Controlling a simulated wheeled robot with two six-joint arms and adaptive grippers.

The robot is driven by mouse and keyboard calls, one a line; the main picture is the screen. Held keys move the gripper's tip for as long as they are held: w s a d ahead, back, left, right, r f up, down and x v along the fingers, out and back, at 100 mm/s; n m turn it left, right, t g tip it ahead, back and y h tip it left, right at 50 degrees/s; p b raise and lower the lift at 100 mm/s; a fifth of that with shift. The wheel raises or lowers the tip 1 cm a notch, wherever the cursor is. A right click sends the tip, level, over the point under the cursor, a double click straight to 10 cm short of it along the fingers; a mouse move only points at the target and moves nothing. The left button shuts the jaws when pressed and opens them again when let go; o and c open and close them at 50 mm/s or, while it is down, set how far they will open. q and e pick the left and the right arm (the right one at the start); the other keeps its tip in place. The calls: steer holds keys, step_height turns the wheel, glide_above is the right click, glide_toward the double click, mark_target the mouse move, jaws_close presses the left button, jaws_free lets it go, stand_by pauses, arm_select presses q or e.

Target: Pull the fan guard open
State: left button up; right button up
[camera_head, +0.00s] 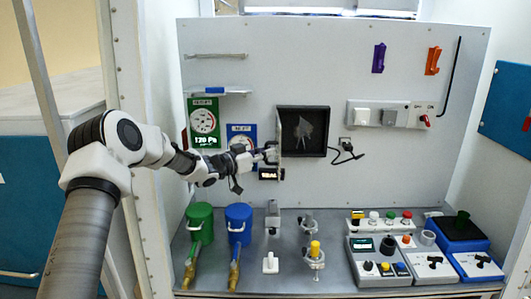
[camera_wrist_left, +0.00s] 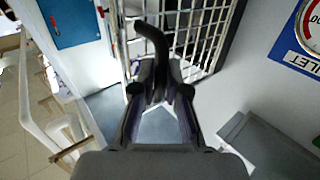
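The fan sits in a dark square opening (camera_head: 312,132) in the back panel. The fan guard (camera_head: 279,132) shows as a thin pale upright strip at the opening's left side, seen nearly edge-on and standing out from the panel. In the left wrist view its pale bars (camera_wrist_left: 190,30) fill the top middle. My left gripper (camera_head: 267,155) is at the guard's lower part. In the left wrist view my gripper (camera_wrist_left: 161,78) has its fingers close together around a dark curved handle (camera_wrist_left: 152,36) in front of the bars. My right gripper is not in view.
A green gauge (camera_head: 204,122) and a blue gauge (camera_head: 241,133) are on the panel behind my left arm. A small black display (camera_head: 268,174) is just below the gripper. A black cable (camera_head: 347,152) hangs right of the opening. Canisters, valves and control boxes stand on the bench below.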

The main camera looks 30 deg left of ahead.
arm_select(q)
steer(key=shift+o, duration=1.2)
steer(key=shift+w+a+f, duration=0.1)
steer(key=shift+w, duration=0.05)
steer(key=shift+s, duration=0.2)
steer(key=v, duration=1.1)
steer(key=shift+s+a, duration=0.2)
steer(key=shift+s, duration=0.05)
steer(key=shift+w, duration=0.1)
